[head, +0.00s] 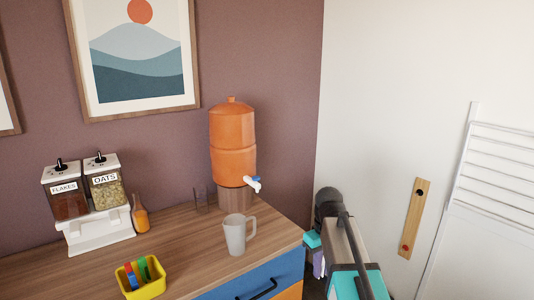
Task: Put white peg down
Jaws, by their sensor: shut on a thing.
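My gripper (315,252) is at the right end of the wooden counter, beyond its edge and beside the blue drawer front. Its teal and purple parts show, partly hidden by my own arm. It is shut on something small. The held thing is mostly hidden, and I cannot clearly make out a white peg. A yellow tray (154,290) stands at the counter's front edge with red, blue and green pieces (144,268) in it.
A grey mug (236,238) stands near the counter's right end. A bottle (140,215) and cereal dispensers (98,230) stand left. A white rack (495,190) is at right.

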